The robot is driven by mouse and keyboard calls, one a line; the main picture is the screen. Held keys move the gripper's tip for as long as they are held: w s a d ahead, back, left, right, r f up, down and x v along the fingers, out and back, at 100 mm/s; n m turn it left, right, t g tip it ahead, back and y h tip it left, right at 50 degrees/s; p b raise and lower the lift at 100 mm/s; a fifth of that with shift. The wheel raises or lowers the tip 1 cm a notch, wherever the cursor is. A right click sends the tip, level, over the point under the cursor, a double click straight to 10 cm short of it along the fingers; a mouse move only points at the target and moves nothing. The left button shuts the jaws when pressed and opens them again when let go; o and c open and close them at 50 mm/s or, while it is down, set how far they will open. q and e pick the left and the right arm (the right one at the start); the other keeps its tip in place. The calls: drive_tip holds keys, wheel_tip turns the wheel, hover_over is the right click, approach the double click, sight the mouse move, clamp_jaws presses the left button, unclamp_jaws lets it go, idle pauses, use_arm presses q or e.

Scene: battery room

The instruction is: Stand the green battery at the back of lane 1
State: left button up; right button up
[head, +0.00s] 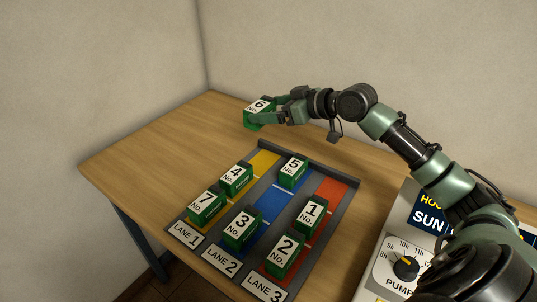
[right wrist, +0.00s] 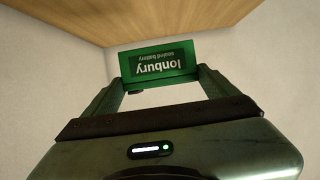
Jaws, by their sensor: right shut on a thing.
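A green battery marked No. 6 (head: 257,112) is held by my right gripper (head: 272,114), above the table behind the lane tray. In the right wrist view the battery (right wrist: 158,62) sits between the two fingers, its "lonbury sealed battery" label upside down. Lane 1, the yellow lane (head: 263,162) at the tray's left, has bare yellow at its back end. Battery No. 4 (head: 235,180) stands in its middle and battery No. 7 (head: 206,206) near its front. My left gripper is not in view.
The blue lane 2 holds batteries No. 5 (head: 293,171) at the back and No. 3 (head: 241,228). The red lane 3 holds No. 1 (head: 311,215) and No. 2 (head: 285,256); its back is bare. A pump timer box (head: 392,285) stands at right. The table's left is clear.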

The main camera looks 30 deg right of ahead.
wheel_tip(320, 180, down, 15)
drive_tip(key=shift+w+r, duration=0.1)
drive_tip(key=shift+w, duration=0.05)
idle(0.4)
drive_tip(key=o, duration=1.7)
drive_tip(key=shift+f, duration=0.3)
drive_tip(key=shift+o, duration=0.9)
drive_tip(key=shift+r, duration=0.15)
drive_tip(key=b+v, duration=0.1)
drive_tip(key=v, duration=1.1)
drive_tip(key=shift+r, duration=0.1)
